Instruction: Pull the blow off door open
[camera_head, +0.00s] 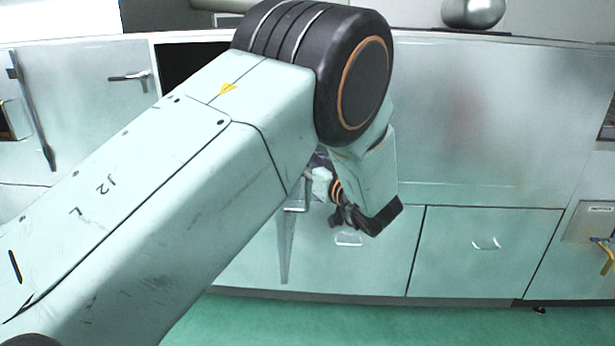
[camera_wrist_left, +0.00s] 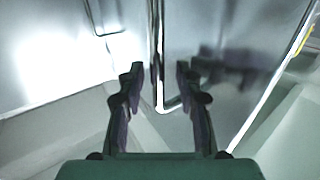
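My left arm crosses the head view from the left. Its gripper (camera_head: 352,215) hangs low in front of a pale green cabinet front (camera_head: 480,130). In the left wrist view my left gripper (camera_wrist_left: 158,72) has its two dark fingers apart. A thin bright vertical bar or edge (camera_wrist_left: 158,45) shows between the fingertips, and I cannot tell whether they touch it. Which panel is the blow off door is not clear, as my arm hides part of the cabinet. My right gripper is not in view.
A door with a lever handle (camera_head: 130,76) is at the left, beside a dark opening (camera_head: 180,62). Lower panels with small pulls (camera_head: 487,244) line the right. A yellow valve handle (camera_head: 606,255) is at the right edge. Green floor (camera_head: 400,325) lies in front. A rounded metal vessel (camera_head: 472,12) stands on top.

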